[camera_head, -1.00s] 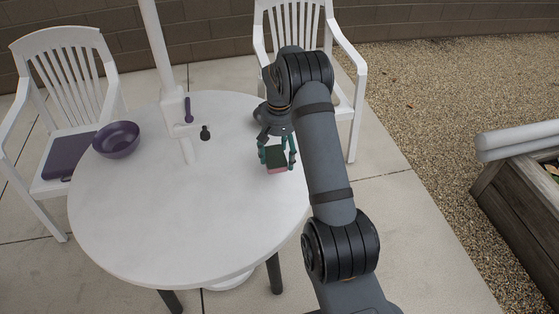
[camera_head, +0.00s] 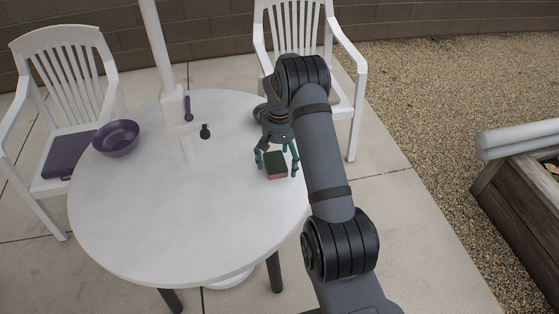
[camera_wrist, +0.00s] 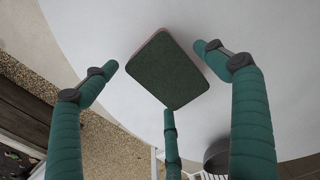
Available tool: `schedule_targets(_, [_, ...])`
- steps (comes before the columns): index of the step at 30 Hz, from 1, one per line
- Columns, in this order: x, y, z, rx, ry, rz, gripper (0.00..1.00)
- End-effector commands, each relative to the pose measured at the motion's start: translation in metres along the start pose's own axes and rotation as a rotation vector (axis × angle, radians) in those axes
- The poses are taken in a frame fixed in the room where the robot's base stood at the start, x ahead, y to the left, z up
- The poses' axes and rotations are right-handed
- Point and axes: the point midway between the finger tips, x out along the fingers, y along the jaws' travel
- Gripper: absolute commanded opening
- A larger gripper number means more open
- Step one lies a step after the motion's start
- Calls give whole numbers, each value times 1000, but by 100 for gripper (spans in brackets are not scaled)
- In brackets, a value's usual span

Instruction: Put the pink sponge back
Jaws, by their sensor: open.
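The pink sponge (camera_head: 277,177) has a dark green top and a pink lower layer. It appears to rest on the white round table (camera_head: 190,235), near the table's right side. In the wrist view the green face of the sponge (camera_wrist: 167,72) fills the middle, with a thin pink edge along its left. My gripper (camera_head: 277,168) is open, its teal fingers spread around the sponge. In the wrist view two fingers stand apart from it at left and right. A third finger (camera_wrist: 171,145) ends close to its lower corner; I cannot tell whether they touch.
A purple bowl (camera_head: 116,139), a purple utensil (camera_head: 188,108) and a small dark bottle (camera_head: 205,132) stand on the table's left and middle. A white pole (camera_head: 174,104) rises through it. White chairs (camera_head: 70,62) stand behind. The front of the tabletop is clear.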

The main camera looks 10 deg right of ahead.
Motion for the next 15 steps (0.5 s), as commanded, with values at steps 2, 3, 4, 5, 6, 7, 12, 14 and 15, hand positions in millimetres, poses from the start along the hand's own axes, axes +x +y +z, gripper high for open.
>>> schedule_targets(2, [0,0,0,0,0,0,87])
schedule_targets(3, [0,0,0,0,0,0,87])
schedule_targets(4, [0,0,0,0,0,0,87])
schedule_targets(5, [0,0,0,0,0,0,87])
schedule_targets(6, [0,0,0,0,0,0,87])
schedule_targets(7, [-1,0,0,0,0,0,87])
schedule_targets(12, [-16,0,-1,-1,4,1,87])
schedule_targets(14, [-27,0,-2,0,5,0,87])
schedule_targets(15, [-36,0,-2,1,7,0,87])
